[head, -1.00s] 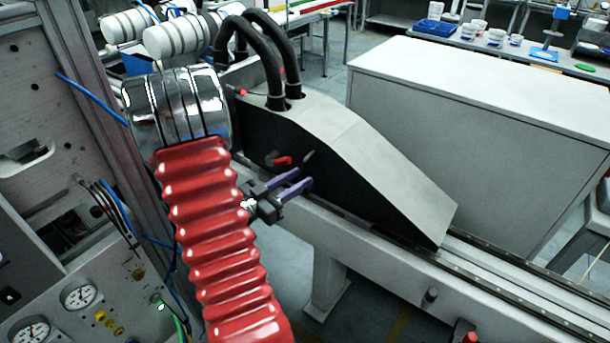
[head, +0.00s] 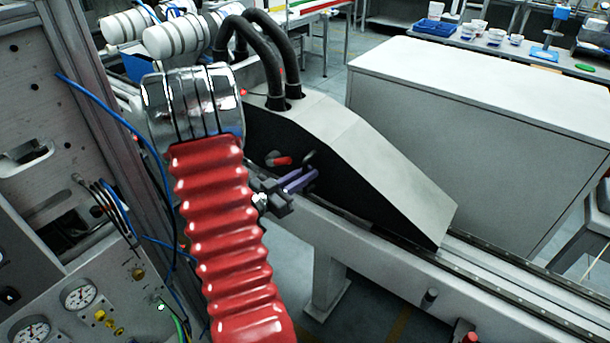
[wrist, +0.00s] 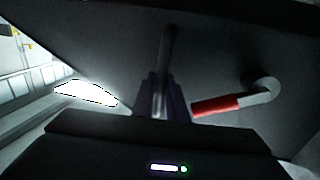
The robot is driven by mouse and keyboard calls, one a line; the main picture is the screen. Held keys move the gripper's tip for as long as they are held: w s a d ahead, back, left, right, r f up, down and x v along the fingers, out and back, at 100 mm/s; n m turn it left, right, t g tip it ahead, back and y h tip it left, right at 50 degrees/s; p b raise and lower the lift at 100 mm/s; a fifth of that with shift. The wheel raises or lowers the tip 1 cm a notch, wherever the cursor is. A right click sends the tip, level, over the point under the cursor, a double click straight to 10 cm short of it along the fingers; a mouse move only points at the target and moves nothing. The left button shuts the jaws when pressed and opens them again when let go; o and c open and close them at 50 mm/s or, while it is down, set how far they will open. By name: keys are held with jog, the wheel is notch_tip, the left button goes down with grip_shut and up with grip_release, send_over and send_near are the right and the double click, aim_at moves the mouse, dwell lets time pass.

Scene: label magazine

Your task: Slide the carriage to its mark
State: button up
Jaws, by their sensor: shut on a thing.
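The carriage (head: 375,165) is a grey-topped housing with black sides and a sloped right end, seated on a long rail (head: 500,275). Two black hoses enter its top. A short dark handle (head: 309,158) stands out from its near side; it also shows in the wrist view (wrist: 170,45). My gripper (head: 310,176) has purple fingers and is shut on this handle. In the wrist view the fingers (wrist: 162,88) stand close together around the handle's lower part. I cannot make out a mark on the rail.
A red-gripped lever (head: 282,161) sits on the carriage side just left of the handle; in the wrist view the lever (wrist: 225,103) is right of my fingers. A black knob (head: 430,297) and a red-topped part (head: 467,336) are along the rail's front. The rail right of the carriage looks clear.

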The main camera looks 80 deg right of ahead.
grip_shut()
jog(key=shift+w, duration=0.1)
jog(key=shift+w+d, duration=0.3)
jog(key=shift+w, duration=0.3)
jog(key=o, duration=0.6)
grip_release()
jog(key=shift+s, duration=0.15)
jog(key=shift+o, duration=0.2)
jog(key=shift+a, duration=0.1)
jog(key=shift+a, duration=0.1)
jog(key=v, duration=1.3)
jog(key=shift+a, duration=0.3)
